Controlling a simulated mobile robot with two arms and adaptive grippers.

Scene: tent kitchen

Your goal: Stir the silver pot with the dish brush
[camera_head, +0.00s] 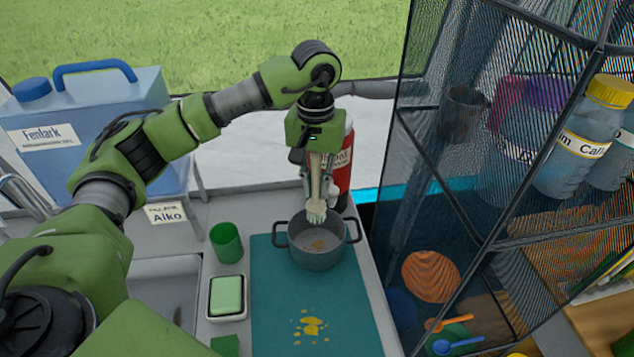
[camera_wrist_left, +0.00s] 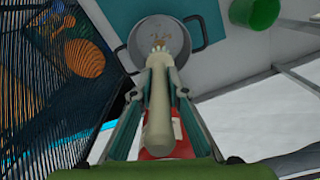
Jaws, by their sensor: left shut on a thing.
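The silver pot (camera_head: 318,257) stands on a teal mat (camera_head: 272,318) on the counter. It has two dark handles and some brown bits on its bottom. My left gripper (camera_head: 316,172) is shut on the dish brush (camera_head: 316,205) and holds it upright, bristles down, over the pot's far rim. In the left wrist view the brush (camera_wrist_left: 158,115) lies between the fingers of the gripper (camera_wrist_left: 157,85), with its head over the pot (camera_wrist_left: 178,38). I cannot tell whether the bristles touch anything in the pot. My right gripper is not in view.
A red bottle (camera_head: 344,170) stands close behind the pot. A green cup (camera_head: 226,243) and a dish with a green sponge (camera_head: 227,296) are left of the mat. A blue water canister (camera_head: 90,115) is at the back left. A mesh shelf (camera_head: 470,190) closes off the right.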

